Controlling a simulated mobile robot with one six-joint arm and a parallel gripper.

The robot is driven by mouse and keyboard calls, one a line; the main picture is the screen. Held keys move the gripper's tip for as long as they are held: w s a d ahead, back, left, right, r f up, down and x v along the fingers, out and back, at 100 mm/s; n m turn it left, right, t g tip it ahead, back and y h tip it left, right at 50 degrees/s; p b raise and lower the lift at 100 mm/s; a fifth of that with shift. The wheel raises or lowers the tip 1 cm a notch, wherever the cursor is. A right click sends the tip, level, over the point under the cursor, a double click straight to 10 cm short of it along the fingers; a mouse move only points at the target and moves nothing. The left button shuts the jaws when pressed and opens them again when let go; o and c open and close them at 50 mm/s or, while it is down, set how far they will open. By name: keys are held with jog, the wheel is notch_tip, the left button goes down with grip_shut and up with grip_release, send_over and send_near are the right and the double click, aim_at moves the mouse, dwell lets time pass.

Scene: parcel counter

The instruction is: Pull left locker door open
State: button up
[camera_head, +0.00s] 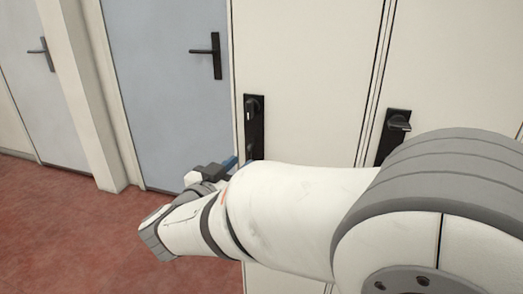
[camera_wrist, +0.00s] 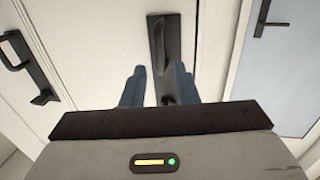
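The left locker door (camera_head: 300,70) is cream and looks closed. Its black handle plate with a lever (camera_head: 252,110) is near its left edge. In the wrist view, this black handle (camera_wrist: 164,45) appears between and beyond the two blue fingers of my gripper (camera_wrist: 158,78). I cannot tell whether either finger touches the plate. In the head view, a blue fingertip (camera_head: 231,162) shows beside the lower plate; my arm hides the door's lower part.
The right locker door (camera_head: 450,60) has a similar black handle (camera_head: 394,130), also in the wrist view (camera_wrist: 28,65). A blue-grey door (camera_head: 160,90) with a black lever (camera_head: 210,53) stands to the left. Red floor (camera_head: 60,230) is clear at lower left.

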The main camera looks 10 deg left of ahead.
aim_at(249, 157)
jog(key=b+x, duration=0.1)
jog(key=x, duration=0.4)
jog(key=shift+w, duration=0.25)
grip_shut()
jog(key=shift+d, duration=0.1)
